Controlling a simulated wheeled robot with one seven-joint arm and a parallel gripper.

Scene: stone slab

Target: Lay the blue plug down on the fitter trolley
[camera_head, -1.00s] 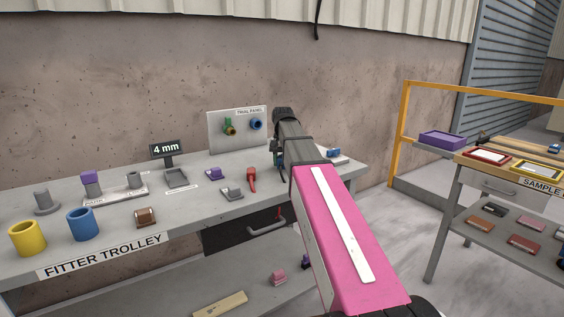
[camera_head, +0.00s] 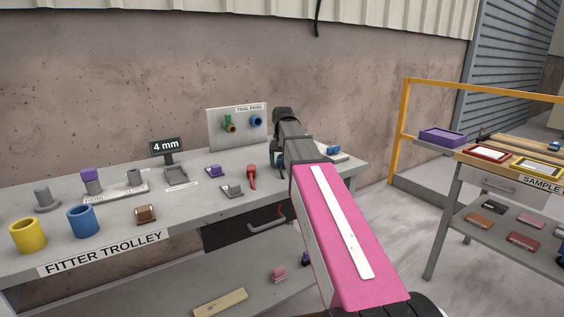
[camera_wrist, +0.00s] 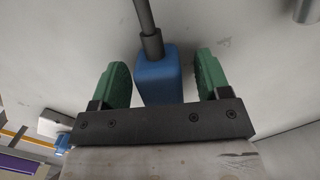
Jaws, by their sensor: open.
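The blue plug (camera_wrist: 158,82) is a blue block with a dark grey collar and rod, seen in the wrist view. It lies between the two green fingers of my gripper (camera_wrist: 163,78). The gripper is open, with a gap on each side of the plug, narrower on the left. The grey top of the fitter trolley (camera_head: 185,207) is behind the plug; I cannot tell exactly how the plug rests on it. In the head view my gripper (camera_head: 291,158) is over the trolley's right part, mostly hidden by my arm.
Close left of my gripper are a red tool (camera_head: 251,176), a grey clamp-like part (camera_head: 232,191) and a purple part (camera_head: 213,171). A trial panel (camera_head: 240,127) stands behind. A blue and white item (camera_head: 335,150) is at the right end. Yellow (camera_head: 28,236) and blue (camera_head: 81,221) cups stand far left.

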